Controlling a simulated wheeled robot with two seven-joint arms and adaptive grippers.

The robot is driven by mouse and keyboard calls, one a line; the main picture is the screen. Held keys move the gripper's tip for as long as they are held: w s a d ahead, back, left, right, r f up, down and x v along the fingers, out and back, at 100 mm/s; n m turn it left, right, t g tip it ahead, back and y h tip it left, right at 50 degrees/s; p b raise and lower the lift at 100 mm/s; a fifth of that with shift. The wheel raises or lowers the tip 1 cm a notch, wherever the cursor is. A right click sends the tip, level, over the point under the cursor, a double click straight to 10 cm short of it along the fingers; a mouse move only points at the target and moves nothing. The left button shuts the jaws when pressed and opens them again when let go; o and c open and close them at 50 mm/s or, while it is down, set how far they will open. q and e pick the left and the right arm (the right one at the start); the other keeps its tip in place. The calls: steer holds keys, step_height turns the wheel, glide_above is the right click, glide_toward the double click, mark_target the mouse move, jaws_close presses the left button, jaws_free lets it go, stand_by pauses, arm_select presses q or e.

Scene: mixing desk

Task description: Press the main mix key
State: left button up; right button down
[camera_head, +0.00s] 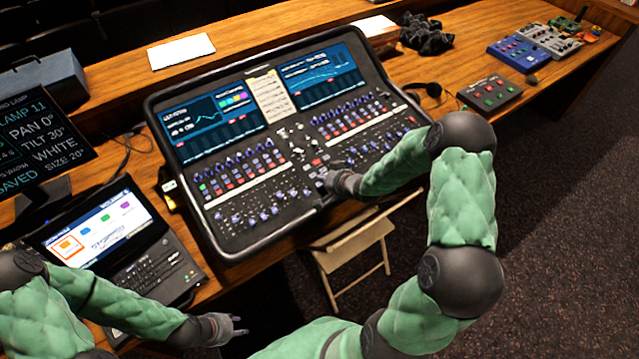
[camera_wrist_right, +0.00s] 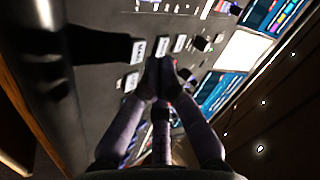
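The mixing desk (camera_head: 262,232) is a large black console with two screens, rows of coloured buttons and knobs. My right gripper (camera_head: 328,178) is over the centre of its front part, among small keys. In the right wrist view, its fingertips (camera_wrist_right: 160,70) are together and empty, close beside several pale keys, including one pale key (camera_wrist_right: 138,51) to their left. The key labels are too blurred to tell which is the main mix key, and contact cannot be told. My left gripper (camera_head: 238,325) is away from the desk, low in the head view, with its fingers apart and empty.
A laptop-like console (camera_head: 118,240) and a monitor (camera_head: 40,145) stand left of the desk. A folding chair (camera_head: 352,245) is in front of it. Headphones (camera_head: 432,90), a small button box (camera_head: 490,93) and several pedals (camera_head: 518,53) lie to the right.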

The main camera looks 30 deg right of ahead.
steer(key=shift+f, duration=0.1)
steer(key=shift+f, duration=0.3)
steer(key=shift+w+f+b, duration=0.1)
steer(key=shift+f+b, duration=0.25)
steer(key=shift+b, duration=0.15)
stand_by(0.5)
steer(key=shift+r, duration=0.1)
steer(key=shift+r+p, duration=0.65)
steer(key=shift+p, duration=0.05)
steer(key=r+p, duration=0.4)
steer(key=r, duration=0.1)
steer(key=shift+s, duration=0.35)
stand_by(0.4)
